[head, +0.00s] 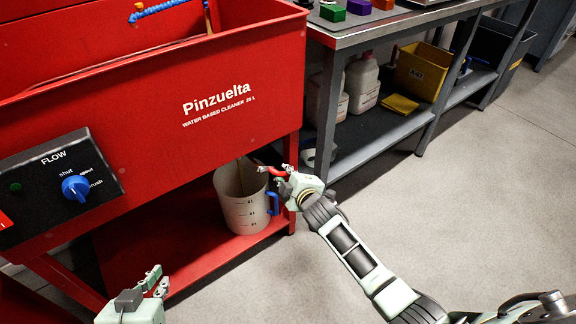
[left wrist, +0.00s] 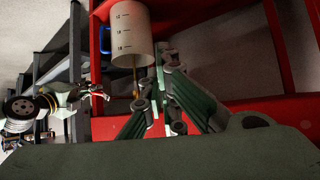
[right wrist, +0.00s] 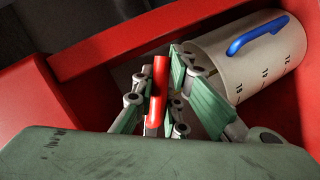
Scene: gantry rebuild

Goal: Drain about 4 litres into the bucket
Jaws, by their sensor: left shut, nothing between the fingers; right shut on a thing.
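The bucket (head: 246,212) is a pale, upright container with a blue handle and level marks. It stands on the red lower shelf under the red Pinzuelta cleaner (head: 150,110). My right gripper (head: 276,174) is beside the bucket's rim, shut on a red lever (right wrist: 157,85). A thin brown streak (left wrist: 135,75) shows at the bucket's mouth in the left wrist view; I cannot tell whether it is liquid. The level inside is hidden. My left gripper (head: 156,279) is shut and empty, in front of the cleaner, apart from the bucket.
A blue FLOW knob (head: 75,188) sits on the cleaner's black front panel. A metal bench (head: 375,35) at the right holds coloured blocks on top, with white jugs (head: 361,84) and a yellow bin (head: 421,72) below. The grey floor (head: 480,190) at right is clear.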

